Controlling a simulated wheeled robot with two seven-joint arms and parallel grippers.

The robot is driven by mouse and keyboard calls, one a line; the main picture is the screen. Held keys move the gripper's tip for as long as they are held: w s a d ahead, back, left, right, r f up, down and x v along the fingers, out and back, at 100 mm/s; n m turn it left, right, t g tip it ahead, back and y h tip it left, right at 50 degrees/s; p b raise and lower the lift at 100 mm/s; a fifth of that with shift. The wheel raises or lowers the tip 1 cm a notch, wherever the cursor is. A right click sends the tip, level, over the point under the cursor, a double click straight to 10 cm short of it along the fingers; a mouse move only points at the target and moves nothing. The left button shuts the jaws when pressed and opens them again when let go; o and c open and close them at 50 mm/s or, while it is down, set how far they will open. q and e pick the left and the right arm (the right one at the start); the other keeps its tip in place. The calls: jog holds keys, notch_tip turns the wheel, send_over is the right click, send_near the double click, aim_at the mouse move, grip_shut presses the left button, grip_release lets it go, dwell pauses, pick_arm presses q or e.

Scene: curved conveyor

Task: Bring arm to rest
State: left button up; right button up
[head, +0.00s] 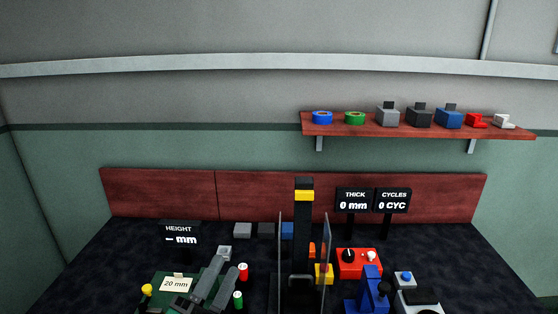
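My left gripper (222,268) is low in the head view, left of the middle. Its two grey fingers lie side by side, slanting up and to the right, above the green board with a "20 mm" note (176,284). The fingers look close together; I cannot tell whether there is a gap or whether anything is between them. My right gripper is not in view.
A dark post with a yellow band (304,196) stands between clear panels at centre. Red-topped (243,272) and green-topped (238,299) cylinders stand beside my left gripper. A red control box (359,263) and blue device (369,290) are at right. A shelf (318,130) hangs behind.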

pick_arm(q)
jog(key=s+a+f+n+g+y, duration=0.2)
jog(key=a+f+n+g+y, duration=0.35)
jog(key=f, duration=0.45)
jog(key=s+a+f+n+g+y, duration=0.1)
jog(key=a+f+n+g+y, duration=0.2)
jog(key=a+f+n+y, duration=0.45)
jog(key=s+f+n+g+h, duration=0.3)
jog(key=s+f+n+g, duration=0.3)
jog(key=s+f+g, duration=0.7)
jog(key=s+f+t, duration=0.1)
jog(key=s+f, duration=0.2)
jog(key=f, duration=1.4)
jog(key=s+f+t, duration=0.1)
jog(key=s+f, duration=0.1)
jog(key=f, duration=1.4)
jog(key=s+a+f, duration=0.3)
jog(key=s+f, duration=1.4)
jog(key=s, duration=0.1)
jog(key=shift+s+a+f+m+g+p, duration=0.15)
jog(key=shift+s+f+m+g+p, duration=0.15)
jog(key=shift+g+p, duration=0.15)
